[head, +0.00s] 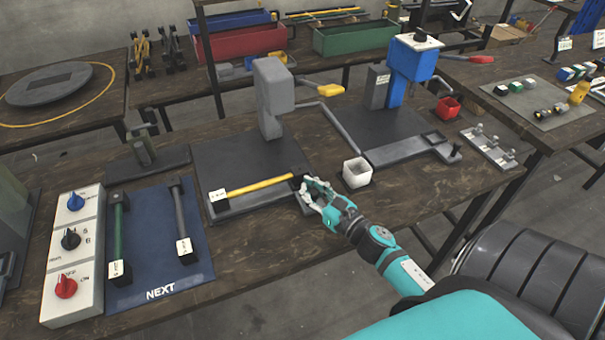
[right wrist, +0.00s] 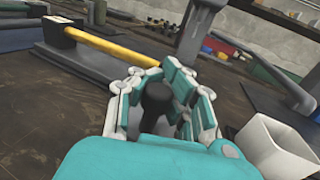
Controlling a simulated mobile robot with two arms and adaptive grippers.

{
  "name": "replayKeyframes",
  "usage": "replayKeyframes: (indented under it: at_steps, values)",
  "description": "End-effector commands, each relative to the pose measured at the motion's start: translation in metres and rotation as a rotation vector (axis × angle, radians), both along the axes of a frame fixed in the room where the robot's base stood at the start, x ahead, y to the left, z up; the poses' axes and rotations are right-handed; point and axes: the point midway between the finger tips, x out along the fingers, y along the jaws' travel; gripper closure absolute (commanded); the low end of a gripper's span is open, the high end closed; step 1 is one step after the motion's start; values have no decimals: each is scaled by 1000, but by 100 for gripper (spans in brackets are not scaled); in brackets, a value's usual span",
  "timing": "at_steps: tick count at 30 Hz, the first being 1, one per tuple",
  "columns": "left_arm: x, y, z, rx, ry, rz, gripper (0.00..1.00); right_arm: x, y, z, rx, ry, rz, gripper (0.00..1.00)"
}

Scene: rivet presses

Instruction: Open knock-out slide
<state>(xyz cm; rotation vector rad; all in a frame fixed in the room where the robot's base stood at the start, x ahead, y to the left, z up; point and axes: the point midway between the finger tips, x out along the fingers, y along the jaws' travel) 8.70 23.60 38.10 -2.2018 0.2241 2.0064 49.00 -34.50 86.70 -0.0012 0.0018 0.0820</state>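The grey press (head: 272,95) stands on a dark base plate at the middle of the bench. Its slide's dark upright knob (right wrist: 158,100) shows in the right wrist view, at the plate's front right corner. My right gripper (head: 309,190) is at this knob. In the right wrist view its fingers (right wrist: 158,75) curl around both sides of the knob, tips close together, so it looks shut on it. My left gripper is not in view.
A yellow-handled hammer (head: 255,188) lies just left of my right gripper. A white cup (head: 356,172) stands close on the right. The blue press (head: 412,62) is farther right, with its own slide (head: 415,152). A blue mat (head: 160,240) holds two more hammers.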

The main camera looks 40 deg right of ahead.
Motion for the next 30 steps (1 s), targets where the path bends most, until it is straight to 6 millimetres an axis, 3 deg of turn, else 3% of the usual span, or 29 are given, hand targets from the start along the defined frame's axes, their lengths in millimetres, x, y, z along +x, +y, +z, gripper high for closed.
replayKeyframes:
  at_steps: [7, 18, 26, 30]
  values:
    - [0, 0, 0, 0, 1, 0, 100, 0, -7, 0, -7, 2, -15, 98]
    - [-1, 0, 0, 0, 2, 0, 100, 0, -4, 1, -4, 1, -9, 53]
    - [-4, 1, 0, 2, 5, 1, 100, -1, -3, 0, -2, 0, -6, 53]
    - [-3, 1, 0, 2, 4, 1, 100, -15, -4, -1, -1, 2, -7, 53]
